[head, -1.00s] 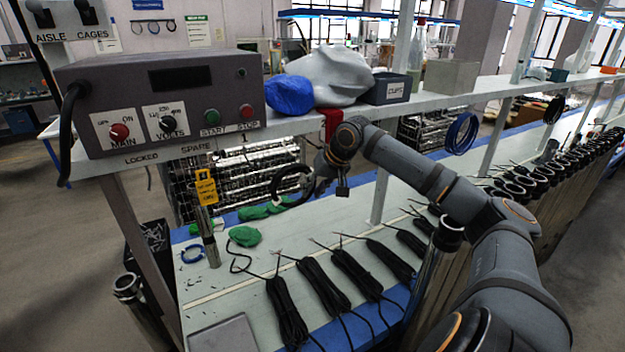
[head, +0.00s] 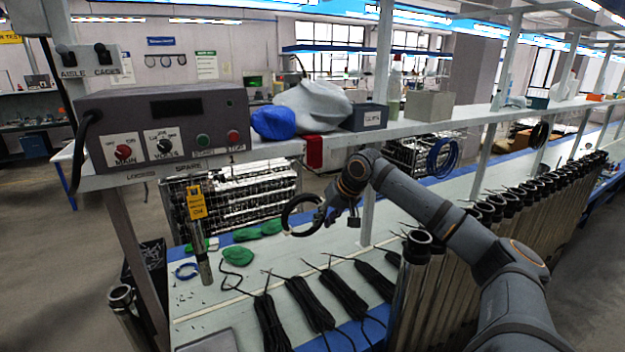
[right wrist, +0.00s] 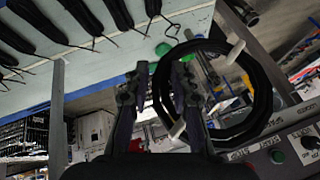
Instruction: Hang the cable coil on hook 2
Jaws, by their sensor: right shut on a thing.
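The cable coil is a black ring (head: 286,216) with pale ties, hanging in the air below the shelf edge in the head view. It also shows large in the right wrist view (right wrist: 264,95). My right gripper (head: 326,214) is shut on the coil's right side in the head view; in the wrist view its fingers (right wrist: 160,88) flank the rim. The shelf edge (head: 275,152) carries labels such as LOCKED, SPARE and 1. I cannot make out a label 2 or its hook. My left gripper is not in view.
A red cloth (head: 314,152) hangs over the shelf edge above my gripper. A blue coil (head: 431,160) and another dark coil (head: 538,134) hang farther right. A shelf post (head: 368,212) stands behind my wrist. Black cable bundles (head: 312,303) lie on the bench below.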

